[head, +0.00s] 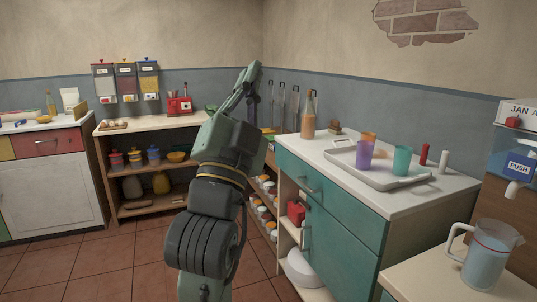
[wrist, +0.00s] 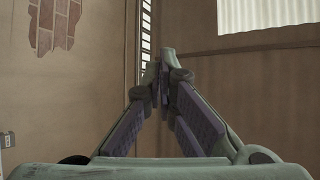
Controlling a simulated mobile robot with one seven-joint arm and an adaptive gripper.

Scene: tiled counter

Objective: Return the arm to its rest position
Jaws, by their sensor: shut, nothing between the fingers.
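My gripper (head: 250,78) is raised in the middle of the head view, above counter height, with my arm reaching up below it. In the wrist view its two fingers (wrist: 164,72) meet at the tips, with nothing between them. The gripper touches nothing that I can see.
To the right, a teal cabinet (head: 337,205) carries a grey tray (head: 382,179) with a purple cup (head: 363,155) and a teal cup (head: 402,160). A bottle (head: 308,118) stands at its back. A water pitcher (head: 486,262) stands at the near right. Open shelves (head: 150,165) stand behind on the left.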

